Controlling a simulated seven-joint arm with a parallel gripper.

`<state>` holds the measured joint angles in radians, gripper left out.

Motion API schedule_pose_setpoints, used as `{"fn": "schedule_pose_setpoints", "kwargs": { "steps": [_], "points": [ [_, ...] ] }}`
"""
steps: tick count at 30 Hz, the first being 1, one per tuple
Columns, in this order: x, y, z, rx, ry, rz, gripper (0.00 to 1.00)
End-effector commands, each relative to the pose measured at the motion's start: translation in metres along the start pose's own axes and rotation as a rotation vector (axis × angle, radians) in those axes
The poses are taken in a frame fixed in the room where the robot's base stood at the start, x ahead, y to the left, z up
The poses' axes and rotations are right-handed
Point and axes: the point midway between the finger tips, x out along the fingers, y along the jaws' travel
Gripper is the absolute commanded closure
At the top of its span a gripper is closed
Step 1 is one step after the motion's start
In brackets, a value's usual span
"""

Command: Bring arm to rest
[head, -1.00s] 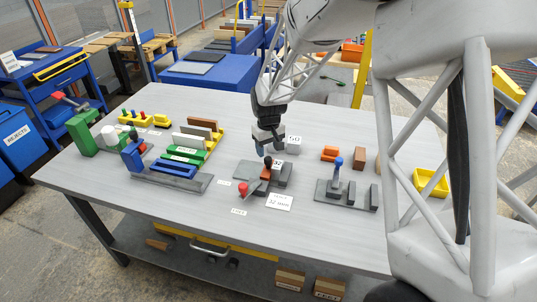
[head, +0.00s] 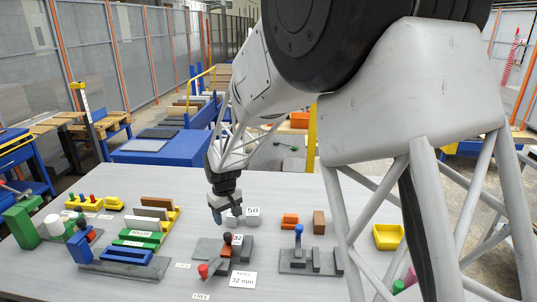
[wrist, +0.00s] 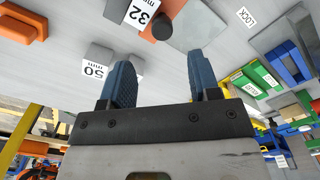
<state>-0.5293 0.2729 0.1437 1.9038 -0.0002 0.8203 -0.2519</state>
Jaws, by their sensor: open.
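My gripper (head: 226,214) is raised above the grey table (head: 262,183), with part of my arm reaching in from the upper right. In the wrist view my gripper (wrist: 160,85) shows two blue fingers spread apart with nothing between them. A grey fixture (head: 208,249) with an orange block marked 32 lies in front of the gripper in the head view. A block marked 50 (head: 252,217) stands close behind and to the right of the gripper. It also shows left of the fingers in the wrist view (wrist: 95,68).
A second grey fixture with a blue-knobbed post (head: 298,245) stands to the right. Orange and brown blocks (head: 318,222) and a yellow bin (head: 388,237) are further right. Green, blue and yellow racks (head: 128,255) crowd the left side. The table behind the gripper is clear.

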Motion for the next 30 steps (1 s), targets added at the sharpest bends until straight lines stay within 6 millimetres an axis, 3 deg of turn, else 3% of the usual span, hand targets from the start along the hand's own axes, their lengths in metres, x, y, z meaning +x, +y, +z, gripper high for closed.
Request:
{"fn": "schedule_pose_setpoints", "kwargs": {
  "steps": [5,11,21,30],
  "points": [
    [-0.014,0.009,0.014,0.023,0.008,0.002,0.44],
    [-0.041,0.026,0.048,0.075,0.024,0.007,0.44],
    [-0.091,0.056,0.127,0.192,0.055,0.018,0.44],
    [-0.126,0.071,0.2,0.294,0.082,0.029,0.44]
  ]
}}
